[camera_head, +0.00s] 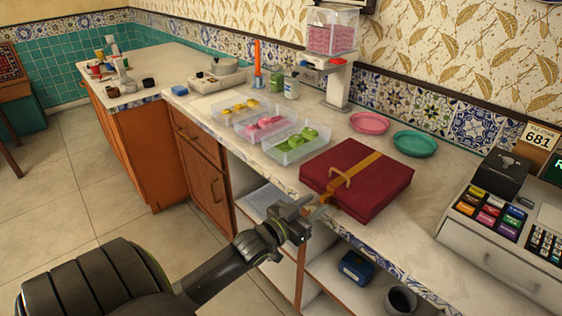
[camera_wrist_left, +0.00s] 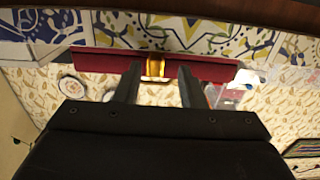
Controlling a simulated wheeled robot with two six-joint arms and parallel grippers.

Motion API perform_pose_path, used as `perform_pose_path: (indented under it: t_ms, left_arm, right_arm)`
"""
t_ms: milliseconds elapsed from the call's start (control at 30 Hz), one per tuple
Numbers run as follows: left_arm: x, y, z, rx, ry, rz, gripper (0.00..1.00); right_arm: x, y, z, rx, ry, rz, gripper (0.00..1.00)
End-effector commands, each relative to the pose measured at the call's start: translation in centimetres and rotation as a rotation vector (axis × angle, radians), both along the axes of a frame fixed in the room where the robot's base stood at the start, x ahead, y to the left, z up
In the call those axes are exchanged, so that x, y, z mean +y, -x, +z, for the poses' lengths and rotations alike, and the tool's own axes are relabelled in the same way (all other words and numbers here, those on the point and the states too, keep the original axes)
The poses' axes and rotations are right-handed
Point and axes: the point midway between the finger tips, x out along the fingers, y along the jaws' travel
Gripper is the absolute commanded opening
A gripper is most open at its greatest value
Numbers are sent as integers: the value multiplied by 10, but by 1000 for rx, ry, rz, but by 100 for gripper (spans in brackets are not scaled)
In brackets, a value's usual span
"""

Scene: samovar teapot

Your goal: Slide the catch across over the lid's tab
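A flat dark-red box (camera_head: 375,193) lies on the counter with its lid down. A gold strap (camera_head: 362,166) runs across its top to the front edge, with a raised gold loop (camera_head: 342,179) on it. My left gripper (camera_head: 320,205) is just in front of the box's front left part, near the strap's lower end. In the left wrist view, the gripper (camera_wrist_left: 158,84) is open and empty, with a gold piece (camera_wrist_left: 155,68) on the box's front (camera_wrist_left: 205,69) showing between its fingers. I cannot tell the catch and the tab apart. My right gripper is not in view.
Clear trays with green (camera_head: 300,148), pink (camera_head: 262,132) and yellow pieces stand left of the box. Pink (camera_head: 369,123) and teal (camera_head: 415,143) plates lie behind it. A cash register (camera_head: 505,235) stands at right. Open shelves lie below the tiled counter edge.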

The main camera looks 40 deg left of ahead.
Motion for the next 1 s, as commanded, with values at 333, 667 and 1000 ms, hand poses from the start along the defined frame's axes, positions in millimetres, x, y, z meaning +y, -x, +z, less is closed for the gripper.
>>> perform_pose_path:
  t_ms: [333,667,1000]
  left_arm:
    - [6,58,6,4,0,4,36]
    - [8,88,6,4,1,0,36]
    - [11,134,-1,4,-1,1,36]
  right_arm:
    - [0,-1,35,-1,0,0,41]
    - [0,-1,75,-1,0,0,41]
    - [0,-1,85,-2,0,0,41]
